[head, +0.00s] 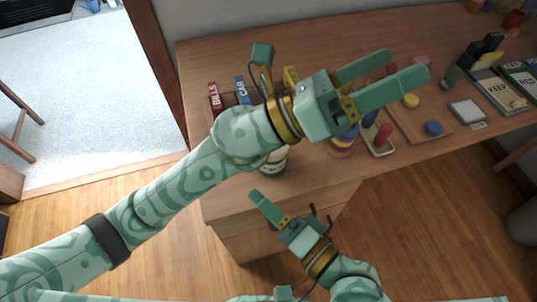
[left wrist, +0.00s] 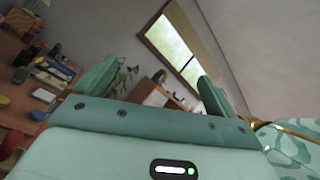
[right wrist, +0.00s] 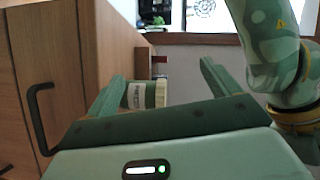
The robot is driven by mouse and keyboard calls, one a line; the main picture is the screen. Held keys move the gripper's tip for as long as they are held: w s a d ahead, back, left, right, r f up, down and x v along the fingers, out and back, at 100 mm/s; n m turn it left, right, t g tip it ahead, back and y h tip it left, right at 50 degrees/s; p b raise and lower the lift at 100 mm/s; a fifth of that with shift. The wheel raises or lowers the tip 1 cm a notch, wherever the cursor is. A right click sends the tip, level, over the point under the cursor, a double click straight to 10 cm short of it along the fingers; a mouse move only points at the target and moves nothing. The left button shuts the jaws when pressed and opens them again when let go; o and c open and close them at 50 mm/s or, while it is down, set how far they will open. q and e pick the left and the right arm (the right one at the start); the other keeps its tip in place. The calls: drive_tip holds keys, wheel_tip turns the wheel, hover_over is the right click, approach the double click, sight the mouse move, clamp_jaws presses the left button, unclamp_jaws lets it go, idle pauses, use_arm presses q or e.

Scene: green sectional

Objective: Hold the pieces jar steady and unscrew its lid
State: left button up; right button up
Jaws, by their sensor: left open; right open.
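The pieces jar (head: 273,163) stands on the wooden desk near its front left corner, with a cream label. Its top is hidden behind my left arm in the head view. My right gripper (head: 262,203) is open, low in front of the desk edge, short of the jar. My left gripper (head: 406,66) is open and empty, raised over the desk to the right of the jar, pointing away from it.
Red BILLS (head: 215,97) and blue CAR (head: 242,91) blocks stand behind the jar. A ring stack (head: 341,150), a red-topped piece (head: 384,134) and a board (head: 408,123) with pucks lie to the right. A drawer handle (right wrist: 36,120) is beside my right gripper.

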use_arm(q)
drive_tip(key=s+d+f+m+g+y, duration=0.25)
drive_tip(key=f+m+g+y, duration=0.25)
drive_tip(key=m, duration=0.3)
drive_tip(key=s+d+f+m+g+y, duration=0.2)
drive_tip(key=s+f+m+g+y, duration=0.3)
drive_tip(key=m, duration=0.3)
drive_tip(key=w+a+f+m+t+y, duration=0.3)
drive_tip(key=w+a+f+y, duration=0.5)
drive_tip(key=w+a+y, duration=0.1)
drive_tip(key=w+a, duration=0.1)
drive_tip(key=w+a+t+y, duration=0.1)
drive_tip(key=w+a+y, duration=0.1)
drive_tip(key=w+a, duration=0.1)
drive_tip(key=w+a+r+t+y, duration=0.1)
drive_tip(key=w+a+y, duration=0.1)
drive_tip(key=a, duration=0.1)
drive_tip(key=shift+w+a, duration=0.4)
drive_tip(key=shift+a, duration=0.1)
use_arm(e)
drive_tip(key=d+f+m+t+h, duration=0.2)
drive_tip(key=m+t+h, duration=0.1)
drive_tip(key=m, duration=1)
drive_tip(key=d+f+m+t+h, duration=0.2)
drive_tip(key=d+f+m+h, duration=0.15)
drive_tip(key=m, duration=0.95)
drive_tip(key=x, duration=1.6)
drive_tip(key=shift+w+a+r, duration=0.2)
drive_tip(key=shift+w+r, duration=0.1)
drive_tip(key=shift+r, duration=0.1)
